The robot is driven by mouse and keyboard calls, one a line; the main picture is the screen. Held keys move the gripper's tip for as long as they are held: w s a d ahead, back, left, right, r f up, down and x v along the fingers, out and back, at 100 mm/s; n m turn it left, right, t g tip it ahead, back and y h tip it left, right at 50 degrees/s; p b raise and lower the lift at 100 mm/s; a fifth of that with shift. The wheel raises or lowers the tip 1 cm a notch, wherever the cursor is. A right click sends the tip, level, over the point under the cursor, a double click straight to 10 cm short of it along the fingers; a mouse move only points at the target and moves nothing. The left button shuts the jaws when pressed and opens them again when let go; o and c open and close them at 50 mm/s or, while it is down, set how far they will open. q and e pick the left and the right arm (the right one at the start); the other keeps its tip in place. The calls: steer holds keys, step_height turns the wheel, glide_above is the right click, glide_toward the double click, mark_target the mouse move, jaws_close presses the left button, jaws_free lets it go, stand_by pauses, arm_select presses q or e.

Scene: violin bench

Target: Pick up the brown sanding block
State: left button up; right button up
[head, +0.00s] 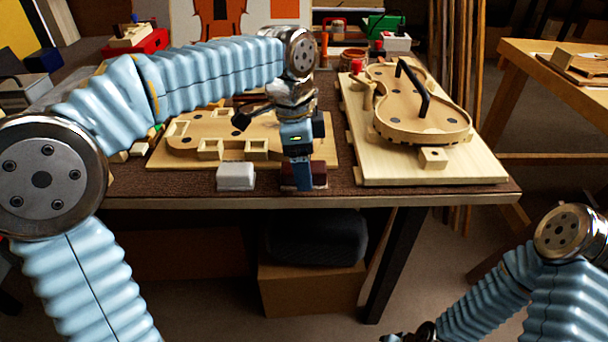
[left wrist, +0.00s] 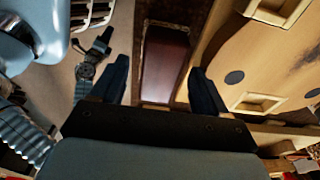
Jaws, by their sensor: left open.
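The brown sanding block (head: 319,174) is a dark reddish-brown block at the front edge of the bench, partly hidden behind my left gripper (head: 303,186). The gripper points down at it with its jaws open. In the left wrist view the block (left wrist: 165,62) lies lengthwise in the gap between the two open fingers (left wrist: 158,68), with space on both sides. I cannot tell how far the fingertips are above the bench. My right arm is at the lower right, and its gripper (head: 412,336) is mostly cut off by the bottom edge.
A white block (head: 236,176) sits left of the brown one. Behind is a wooden board with a violin-shaped mould (head: 190,144). To the right, a violin body (head: 423,118) rests on a pale board (head: 430,172). The bench's front edge (head: 300,203) is close.

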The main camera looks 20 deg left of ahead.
arm_select(q)
steer(key=shift+f, duration=0.35)
stand_by(0.3)
steer(key=c, duration=1.1)
